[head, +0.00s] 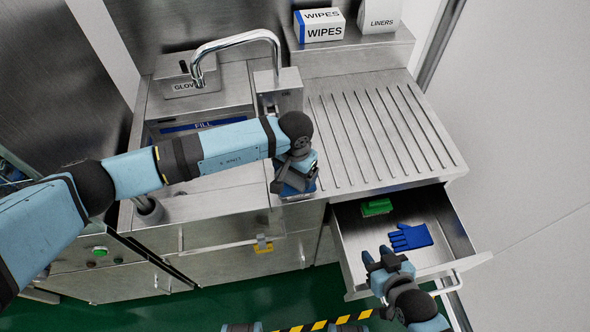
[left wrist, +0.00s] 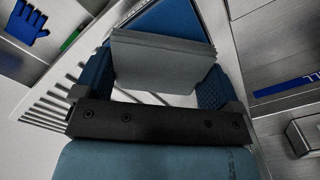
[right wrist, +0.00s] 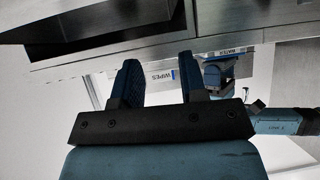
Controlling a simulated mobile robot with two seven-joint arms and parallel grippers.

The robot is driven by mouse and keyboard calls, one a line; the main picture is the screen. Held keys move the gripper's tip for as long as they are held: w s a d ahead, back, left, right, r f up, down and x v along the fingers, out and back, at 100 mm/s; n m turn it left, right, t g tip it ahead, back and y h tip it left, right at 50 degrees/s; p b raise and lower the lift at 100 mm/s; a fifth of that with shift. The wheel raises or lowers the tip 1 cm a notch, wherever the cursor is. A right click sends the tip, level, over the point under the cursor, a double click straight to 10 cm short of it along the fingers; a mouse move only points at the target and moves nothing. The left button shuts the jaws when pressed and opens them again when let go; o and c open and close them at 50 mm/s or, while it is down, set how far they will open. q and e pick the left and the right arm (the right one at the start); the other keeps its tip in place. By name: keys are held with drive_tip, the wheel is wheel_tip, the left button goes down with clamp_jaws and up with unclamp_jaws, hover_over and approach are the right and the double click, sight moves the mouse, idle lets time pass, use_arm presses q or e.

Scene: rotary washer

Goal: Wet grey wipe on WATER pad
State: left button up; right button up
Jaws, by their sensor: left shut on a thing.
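My left gripper (head: 295,178) is shut on the grey wipe. The folded wipe (left wrist: 163,62) spans between its fingers in the left wrist view and is hidden by the gripper in the head view. The blue pad (left wrist: 165,18) lies just beyond the wipe, and its blue edge (head: 305,192) shows under the gripper at the counter's front. A WATER label (right wrist: 232,50) shows beside the left gripper in the right wrist view. Whether the wipe touches the pad I cannot tell. My right gripper (head: 388,260) is open and empty at the open drawer's front.
The open drawer (head: 352,232) holds a blue glove (head: 410,236) and a green item (head: 377,207). A WIPES box (head: 320,27) and a LINERS box (head: 380,17) stand on the back shelf. A tap (head: 237,38) rises behind my left arm. The ribbed drainboard (head: 380,130) is clear.

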use_arm(q)
drive_tip(key=shift+f+b, duration=0.35)
drive_tip(key=shift+f+b, duration=0.1)
drive_tip(key=shift+b, duration=0.45)
idle(2.2)
drive_tip(key=shift+r+p, duration=0.8)
drive_tip(key=shift+r, duration=2.8)
